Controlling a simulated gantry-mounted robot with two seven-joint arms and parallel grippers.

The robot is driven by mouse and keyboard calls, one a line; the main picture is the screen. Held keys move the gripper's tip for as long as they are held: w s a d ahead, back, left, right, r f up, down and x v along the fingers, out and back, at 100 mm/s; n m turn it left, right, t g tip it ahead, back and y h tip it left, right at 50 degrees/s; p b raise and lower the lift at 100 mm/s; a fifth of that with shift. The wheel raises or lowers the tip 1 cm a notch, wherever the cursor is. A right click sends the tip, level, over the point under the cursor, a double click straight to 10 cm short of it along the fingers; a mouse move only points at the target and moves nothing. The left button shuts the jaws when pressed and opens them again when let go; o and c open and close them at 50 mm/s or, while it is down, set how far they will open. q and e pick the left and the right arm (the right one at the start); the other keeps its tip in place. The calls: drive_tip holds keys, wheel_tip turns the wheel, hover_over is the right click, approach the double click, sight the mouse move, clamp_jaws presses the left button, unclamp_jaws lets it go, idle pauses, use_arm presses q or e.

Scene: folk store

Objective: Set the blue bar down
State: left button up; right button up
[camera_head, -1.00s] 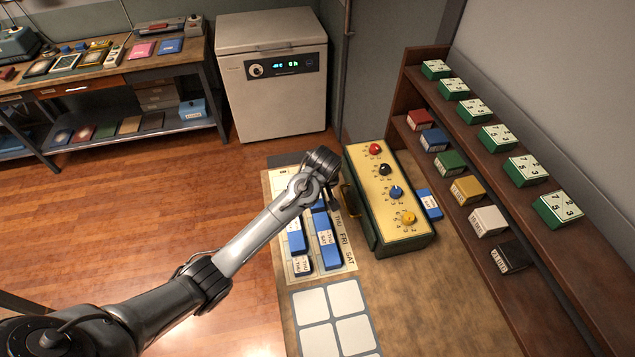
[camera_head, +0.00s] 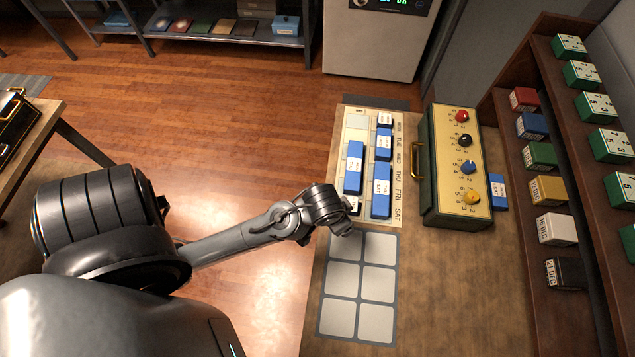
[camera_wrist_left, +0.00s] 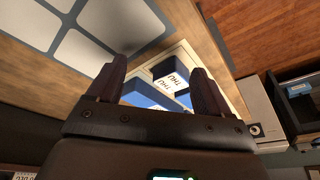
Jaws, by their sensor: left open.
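My left gripper (camera_head: 345,228) is at the near end of the weekday chart (camera_head: 340,190), beside its lower left corner. In the left wrist view its two fingers (camera_wrist_left: 160,82) are apart with nothing between them. On the chart lie several blue bars with white labels: a long one in the left column (camera_head: 354,168), a long one in the right column (camera_head: 381,190), a shorter one (camera_head: 383,145) and a small one (camera_head: 385,119). Blue bars (camera_wrist_left: 172,80) also show beyond the fingers, apart from them. My right gripper is out of view.
A green box with a yellow dial panel (camera_head: 455,160) stands right of the chart, with another blue block (camera_head: 498,191) against its right side. A card with white squares (camera_head: 338,316) lies nearer and is bare. A shelf of coloured blocks (camera_head: 535,130) borders the right.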

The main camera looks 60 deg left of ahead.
use_arm(q)
drive_tip(key=s+d+r+m, duration=0.1)
drive_tip(key=s+r+m, duration=0.1)
drive_tip(key=s, duration=0.5)
drive_tip(key=shift+s+d+r+h, duration=0.15)
drive_tip(key=shift+d+r+h, duration=0.1)
drive_tip(key=shift+r+h, duration=0.05)
drive_tip(key=shift+r, duration=0.1)
